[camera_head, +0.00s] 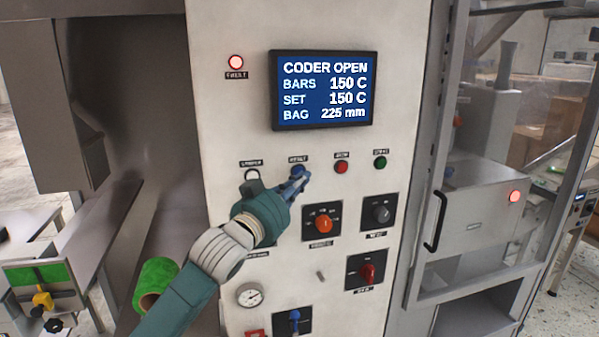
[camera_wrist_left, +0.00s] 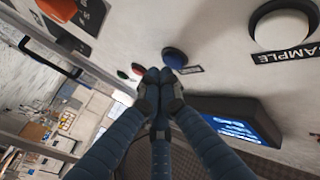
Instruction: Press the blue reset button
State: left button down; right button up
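The blue reset button (camera_head: 297,169) is on the pale control panel, in the upper row of buttons under the screen. It also shows in the left wrist view (camera_wrist_left: 175,57), round and blue in a dark ring. My left gripper (camera_head: 303,178) reaches up from the lower left, its fingertips just in front of the button and partly covering it. In the left wrist view the fingertips (camera_wrist_left: 160,75) are closed together with nothing between them, right by the button's edge. I cannot tell whether they touch it. My right gripper is not in view.
A white sample button (camera_wrist_left: 283,27) is beside the reset button. Red (camera_head: 341,167) and green (camera_head: 380,162) buttons are on its other side. Rotary knobs (camera_head: 324,222) sit below. The screen (camera_head: 323,90) above reads "CODER OPEN". A glazed door with a black handle (camera_head: 435,220) stands to the right.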

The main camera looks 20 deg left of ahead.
pick_arm(q)
jog(key=shift+w+a, duration=0.3)
jog(key=shift+w, duration=0.1)
dwell(0.8)
jog(key=shift+s+d+p, duration=0.35)
jog(key=shift+s+d, duration=0.1)
jog(key=shift+s, duration=0.25)
jog(key=s+d, duration=0.1)
jog(key=s, duration=0.1)
jog(key=s+d+p, duration=0.1)
jog(key=s, duration=0.1)
jog(key=shift+d, duration=0.4)
dwell(0.8)
